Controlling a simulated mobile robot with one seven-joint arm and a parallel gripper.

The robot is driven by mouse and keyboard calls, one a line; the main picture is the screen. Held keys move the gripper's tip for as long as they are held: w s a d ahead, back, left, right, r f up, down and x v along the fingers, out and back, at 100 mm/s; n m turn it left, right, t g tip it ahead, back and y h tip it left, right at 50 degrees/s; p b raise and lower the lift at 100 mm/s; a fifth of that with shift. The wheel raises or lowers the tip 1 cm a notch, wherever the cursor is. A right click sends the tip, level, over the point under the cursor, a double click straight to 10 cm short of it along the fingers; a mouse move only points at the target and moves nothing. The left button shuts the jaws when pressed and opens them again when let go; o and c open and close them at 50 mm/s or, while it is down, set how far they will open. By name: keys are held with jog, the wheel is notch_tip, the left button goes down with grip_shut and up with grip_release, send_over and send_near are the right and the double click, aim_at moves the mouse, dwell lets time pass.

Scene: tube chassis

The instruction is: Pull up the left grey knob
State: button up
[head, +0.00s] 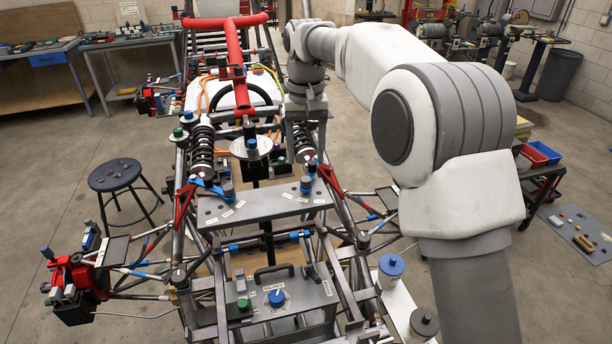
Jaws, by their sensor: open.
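Several knobs stand on the tube chassis (345,277), and I cannot tell for sure which is the left grey knob. A dark grey, knob-like cap (180,279) sits on the left frame rail. My gripper (305,158) is open and points down over the right part of the chassis, close to the right shock absorber (303,140). It is right of both grey knobs and apart from them. Its fingertips are small and hard to separate from the parts behind.
In front is a box with a handle, a blue knob (277,298) and a green knob (244,303). A stool (115,176) stands left on open floor.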

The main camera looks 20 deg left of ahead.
aim_at(306, 179)
notch_tip(306, 179, down, 6)
jog(key=shift+f, duration=0.1)
jog(key=shift+c, duration=0.4)
grip_shut()
